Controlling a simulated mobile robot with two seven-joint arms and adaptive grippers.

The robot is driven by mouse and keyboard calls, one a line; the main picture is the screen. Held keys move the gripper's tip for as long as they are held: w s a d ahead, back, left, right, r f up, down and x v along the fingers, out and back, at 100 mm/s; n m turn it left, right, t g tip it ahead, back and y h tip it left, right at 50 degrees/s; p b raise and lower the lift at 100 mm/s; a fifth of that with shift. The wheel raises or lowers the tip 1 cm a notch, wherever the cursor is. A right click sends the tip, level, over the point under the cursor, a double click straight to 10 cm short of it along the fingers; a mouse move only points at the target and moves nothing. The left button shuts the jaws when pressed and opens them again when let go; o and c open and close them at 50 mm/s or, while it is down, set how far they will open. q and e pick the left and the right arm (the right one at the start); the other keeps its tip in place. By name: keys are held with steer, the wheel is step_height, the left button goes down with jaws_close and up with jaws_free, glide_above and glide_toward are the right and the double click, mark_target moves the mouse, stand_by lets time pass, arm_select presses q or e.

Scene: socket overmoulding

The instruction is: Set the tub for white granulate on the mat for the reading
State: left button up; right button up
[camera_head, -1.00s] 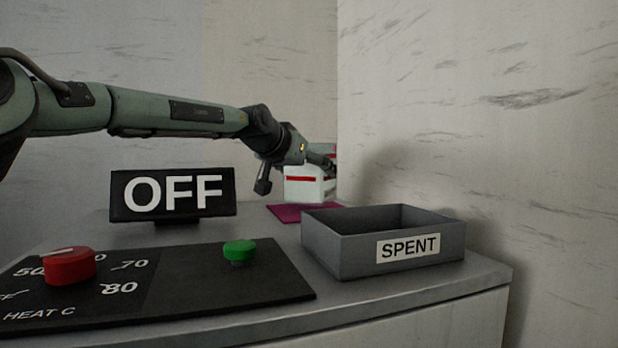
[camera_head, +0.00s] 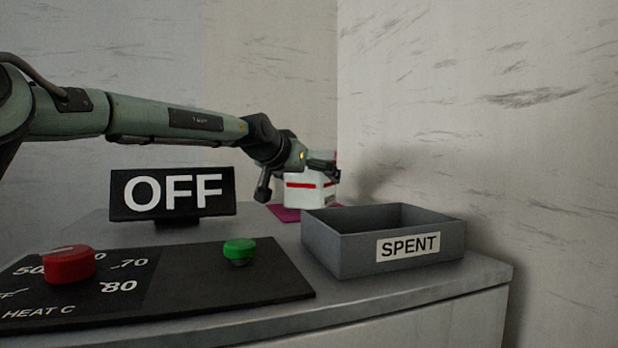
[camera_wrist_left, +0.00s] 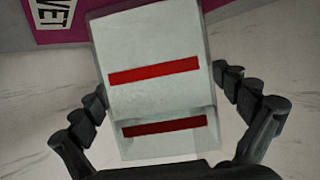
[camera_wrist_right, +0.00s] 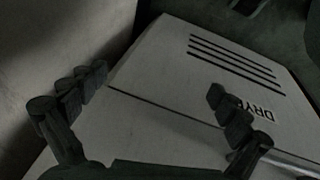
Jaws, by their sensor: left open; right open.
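The tub (camera_head: 303,196) is white with red stripes and appears upright at the magenta mat (camera_head: 284,213). Its base overlaps the mat in the head view; whether its whole base rests there I cannot tell. My left gripper (camera_head: 322,166) is at the tub. In the left wrist view the open fingers (camera_wrist_left: 158,92) stand on either side of the tub (camera_wrist_left: 150,98), very close to its walls; contact is unclear. The mat (camera_wrist_left: 115,22) shows behind it with a partly hidden label. My right gripper (camera_wrist_right: 155,88) is open and empty, away from the tub.
A grey tray marked SPENT (camera_head: 350,258) stands just right of the mat. An OFF sign (camera_head: 140,208) and a black panel (camera_head: 200,285) with a red knob (camera_head: 69,266) and green button (camera_head: 239,250) are nearer. A dryer housing (camera_wrist_right: 165,60) faces my right gripper.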

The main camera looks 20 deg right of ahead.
arm_select(q)
steer(key=shift+r, duration=0.15)
steer(key=shift+s+a, duration=0.25)
steer(key=b+v, duration=0.3)
steer(key=v, duration=0.8)
arm_select(e)
step_height(320, 180, up, 7)
steer(key=a+t, duration=0.1)
